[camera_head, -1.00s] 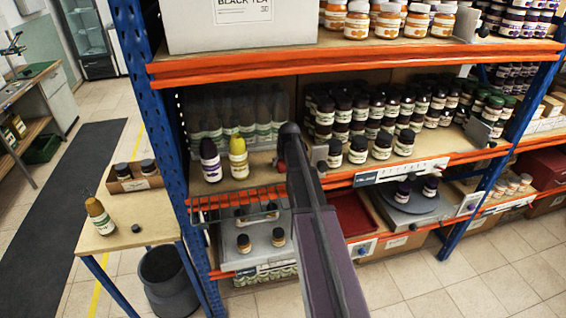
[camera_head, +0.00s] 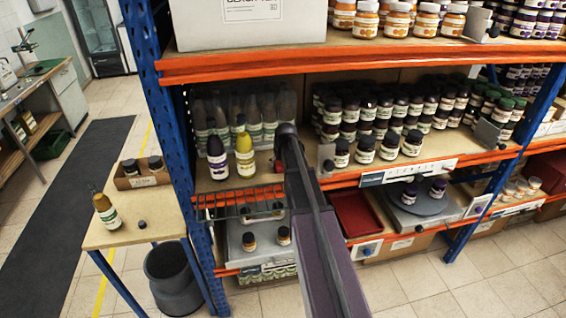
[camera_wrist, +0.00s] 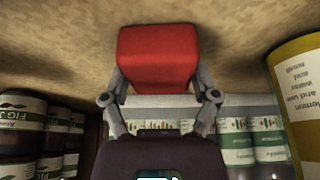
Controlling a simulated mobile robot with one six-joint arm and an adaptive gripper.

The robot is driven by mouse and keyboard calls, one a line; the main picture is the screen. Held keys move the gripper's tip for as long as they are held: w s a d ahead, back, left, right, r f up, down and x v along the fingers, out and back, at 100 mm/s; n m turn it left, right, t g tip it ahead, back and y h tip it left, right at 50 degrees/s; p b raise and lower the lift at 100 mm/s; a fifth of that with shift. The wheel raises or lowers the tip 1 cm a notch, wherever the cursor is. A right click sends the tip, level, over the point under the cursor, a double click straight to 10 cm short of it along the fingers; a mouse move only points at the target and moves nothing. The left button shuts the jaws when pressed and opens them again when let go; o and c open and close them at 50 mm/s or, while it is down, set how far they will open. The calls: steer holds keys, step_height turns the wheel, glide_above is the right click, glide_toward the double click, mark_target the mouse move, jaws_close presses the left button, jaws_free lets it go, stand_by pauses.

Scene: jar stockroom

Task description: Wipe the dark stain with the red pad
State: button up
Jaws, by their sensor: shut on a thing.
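My gripper (camera_wrist: 158,95) is shut on the red pad (camera_wrist: 158,55) in the wrist view. The pad is a plain red block between the two fingers, in front of the tan shelf board (camera_wrist: 60,40). I cannot tell whether it touches the board. No dark stain can be made out clearly in either view. In the head view my arm reaches into the middle shelf (camera_head: 262,170), and my gripper and the pad are hidden behind it.
A yellow bottle (camera_head: 245,157) stands close to my arm, beside a dark bottle (camera_head: 217,158); the yellow one also shows in the wrist view (camera_wrist: 298,100). Dark jars (camera_head: 365,148) stand right of the arm. A wire basket (camera_head: 240,205) hangs at the shelf front.

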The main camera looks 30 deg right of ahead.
mark_target(270, 167)
steer(key=shift+a, duration=0.25)
steer(key=shift+w+a, duration=0.25)
steer(key=shift+a, duration=0.6)
steer(key=shift+w+a, duration=0.25)
steer(key=shift+a, duration=0.6)
steer(key=shift+r, duration=0.1)
steer(key=shift+r+p, duration=2.95)
steer(key=shift+p, duration=0.2)
steer(key=shift+r, duration=0.1)
steer(key=shift+r+p, duration=1.4)
steer(key=shift+p, duration=0.1)
